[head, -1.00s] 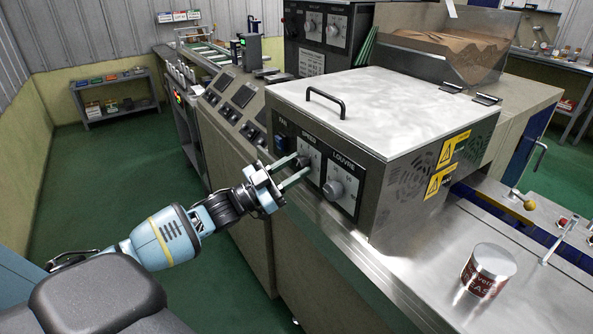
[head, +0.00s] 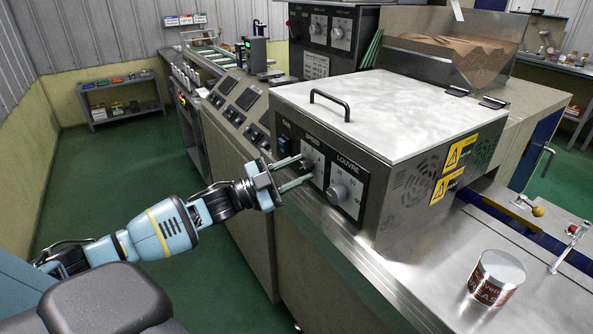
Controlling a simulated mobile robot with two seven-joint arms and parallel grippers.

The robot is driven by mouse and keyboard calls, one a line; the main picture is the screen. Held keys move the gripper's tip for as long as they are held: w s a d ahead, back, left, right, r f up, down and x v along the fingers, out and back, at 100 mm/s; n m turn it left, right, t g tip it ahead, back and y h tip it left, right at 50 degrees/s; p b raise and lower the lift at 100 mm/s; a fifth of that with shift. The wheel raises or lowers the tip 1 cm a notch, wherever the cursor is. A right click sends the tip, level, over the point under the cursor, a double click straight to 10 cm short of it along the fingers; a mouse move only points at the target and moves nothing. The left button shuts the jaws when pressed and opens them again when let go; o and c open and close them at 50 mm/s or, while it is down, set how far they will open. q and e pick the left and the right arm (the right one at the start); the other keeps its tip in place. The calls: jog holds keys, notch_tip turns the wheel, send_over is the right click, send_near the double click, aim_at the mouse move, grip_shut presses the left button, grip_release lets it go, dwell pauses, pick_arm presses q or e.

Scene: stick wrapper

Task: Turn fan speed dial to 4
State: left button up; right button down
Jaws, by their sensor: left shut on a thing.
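The fan control panel is on the front of a steel box with a white lid. Its speed dial (head: 306,167) is a grey knob under the word SPEED, partly hidden by my fingers. My left gripper (head: 306,167) is at this dial, one finger above and one below, shut on it. A few scale marks show beside the knob, but I cannot read which number it points to. The fan switch (head: 284,146) is left of it. The louvre dial (head: 337,194) is to the right, clear of the gripper. My right gripper is out of view.
The white lid (head: 385,105) has a black handle (head: 329,104) above the panel. A labelled can (head: 495,280) stands on the steel counter at the right. Another control unit (head: 330,42) stands behind the box. The floor at left is clear.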

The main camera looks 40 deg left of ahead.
pick_arm(q)
jog(key=o, duration=1)
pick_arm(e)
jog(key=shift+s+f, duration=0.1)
pick_arm(q)
jog(key=v, duration=0.7)
jog(key=shift+s+a+f+b, duration=0.15)
jog(key=shift+s+a+b, duration=0.1)
jog(key=shift+s+b, duration=0.1)
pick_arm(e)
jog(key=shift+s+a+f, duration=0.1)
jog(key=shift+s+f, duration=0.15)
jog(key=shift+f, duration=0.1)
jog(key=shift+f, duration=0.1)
